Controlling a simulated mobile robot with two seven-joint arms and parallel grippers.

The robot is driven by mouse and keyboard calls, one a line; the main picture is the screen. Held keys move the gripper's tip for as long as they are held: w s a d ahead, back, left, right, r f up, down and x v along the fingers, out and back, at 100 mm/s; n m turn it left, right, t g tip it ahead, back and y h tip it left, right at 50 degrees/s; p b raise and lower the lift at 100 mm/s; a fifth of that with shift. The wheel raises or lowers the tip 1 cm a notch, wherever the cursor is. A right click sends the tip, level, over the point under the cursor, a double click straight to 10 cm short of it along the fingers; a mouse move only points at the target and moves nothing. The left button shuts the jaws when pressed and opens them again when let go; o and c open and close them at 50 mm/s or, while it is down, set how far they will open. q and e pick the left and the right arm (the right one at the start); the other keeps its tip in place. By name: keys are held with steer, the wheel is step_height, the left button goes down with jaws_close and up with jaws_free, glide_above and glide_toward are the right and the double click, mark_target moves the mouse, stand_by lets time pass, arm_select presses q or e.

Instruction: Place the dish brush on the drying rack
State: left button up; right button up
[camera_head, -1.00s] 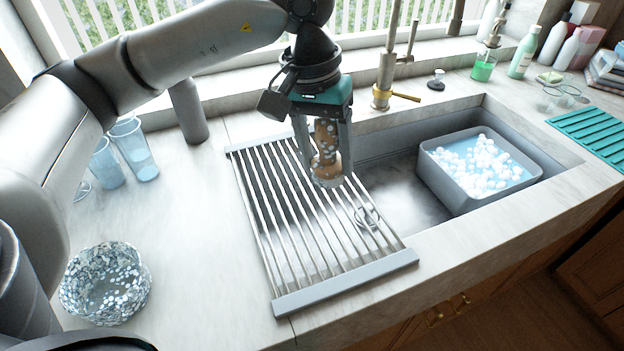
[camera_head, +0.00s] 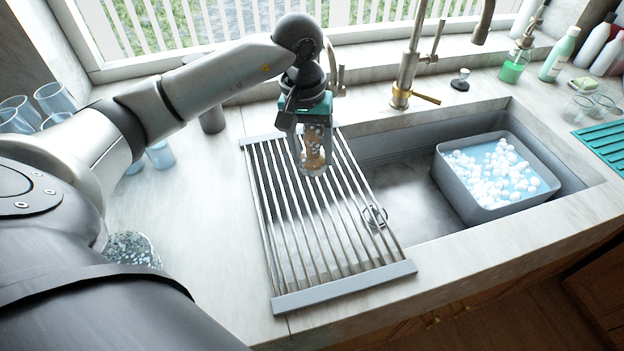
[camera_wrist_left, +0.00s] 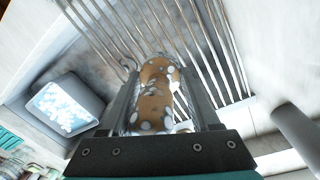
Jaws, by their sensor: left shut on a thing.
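The dish brush (camera_head: 314,148) looks like a brown, rounded wooden piece with white suds on it. My left gripper (camera_head: 313,168) is shut on it, with the brush between its two fingers. In the left wrist view the brush (camera_wrist_left: 158,95) also sits between the fingers, and its lower part is hidden by the gripper body. The drying rack (camera_head: 345,287) is a grid of metal bars with grey end rails, laid over the left part of the sink. The gripper and brush show over the rack's far part. I cannot tell how far above the bars they are.
A grey basin (camera_head: 474,210) of blue water and white foam stands in the sink, right of the rack. The gold-based faucet (camera_head: 402,95) stands behind. Glasses (camera_head: 55,100) stand at the left. The counter (camera_head: 205,240) left of the rack is mostly clear.

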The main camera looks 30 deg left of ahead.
mark_target(306, 136)
arm_select(q)
step_height(306, 136, down, 8)
steer(key=shift+f, duration=0.15)
stand_by(0.3)
steer(key=shift+f, duration=0.15)
steer(key=o, duration=1.4)
steer(key=r, duration=0.8)
steer(key=a+r, duration=0.1)
steer(key=r, duration=0.3)
steer(key=shift+s+r, duration=0.2)
steer(key=shift+s, duration=0.05)
